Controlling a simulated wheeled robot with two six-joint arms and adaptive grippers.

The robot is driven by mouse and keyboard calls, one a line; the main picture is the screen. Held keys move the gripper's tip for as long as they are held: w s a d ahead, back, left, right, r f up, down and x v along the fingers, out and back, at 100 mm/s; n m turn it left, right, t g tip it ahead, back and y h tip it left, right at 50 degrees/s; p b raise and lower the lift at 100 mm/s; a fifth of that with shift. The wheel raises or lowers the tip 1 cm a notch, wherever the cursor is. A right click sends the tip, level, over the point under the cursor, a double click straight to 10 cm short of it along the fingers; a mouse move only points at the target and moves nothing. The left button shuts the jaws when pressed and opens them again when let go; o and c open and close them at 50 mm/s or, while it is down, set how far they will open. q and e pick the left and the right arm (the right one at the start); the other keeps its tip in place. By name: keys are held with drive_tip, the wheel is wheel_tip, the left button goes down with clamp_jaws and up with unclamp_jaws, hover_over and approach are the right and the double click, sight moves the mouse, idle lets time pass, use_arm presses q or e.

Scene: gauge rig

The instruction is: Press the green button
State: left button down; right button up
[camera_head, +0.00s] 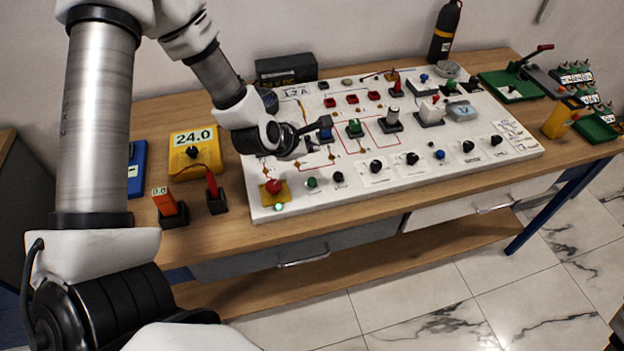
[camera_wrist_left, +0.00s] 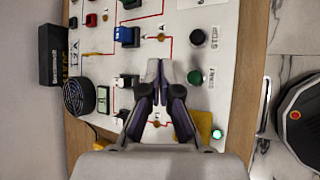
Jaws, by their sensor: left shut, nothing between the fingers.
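The green button (camera_head: 312,182) is a round cap near the front left of the white panel (camera_head: 400,187). In the left wrist view the green button (camera_wrist_left: 195,77) has a START label beside it. My left gripper (camera_head: 297,147) is over the left part of the panel, farther back than the button. In the left wrist view my left gripper (camera_wrist_left: 158,66) has its fingertips together, with nothing between them. The fingertips appear to the left of the button, apart from it; their height above the panel is hard to tell. My right gripper does not show.
A black STOP button (camera_head: 338,177) sits right beside the green one. A red mushroom button (camera_head: 274,187) on a yellow base and a lit green lamp (camera_head: 279,207) are to its left. Switches (camera_head: 354,129) stand up behind. A yellow meter (camera_head: 195,152) is left of the panel.

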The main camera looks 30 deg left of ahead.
sight(311, 182)
use_arm(q)
drive_tip(key=shift+f, duration=0.1)
wheel_tip(311, 182, down, 8)
drive_tip(key=b, duration=0.6)
drive_tip(key=shift+f, duration=0.1)
drive_tip(key=shift+f+b, duration=0.3)
drive_tip(key=shift+b, duration=0.1)
idle(0.8)
drive_tip(key=shift+f+b, duration=0.35)
drive_tip(key=shift+b, duration=0.2)
drive_tip(key=shift+f+b, duration=0.55)
drive_tip(key=shift+b, duration=0.05)
idle(0.6)
drive_tip(key=shift+r, duration=0.1)
drive_tip(key=shift+r+p, duration=0.6)
drive_tip(key=shift+r, duration=0.3)
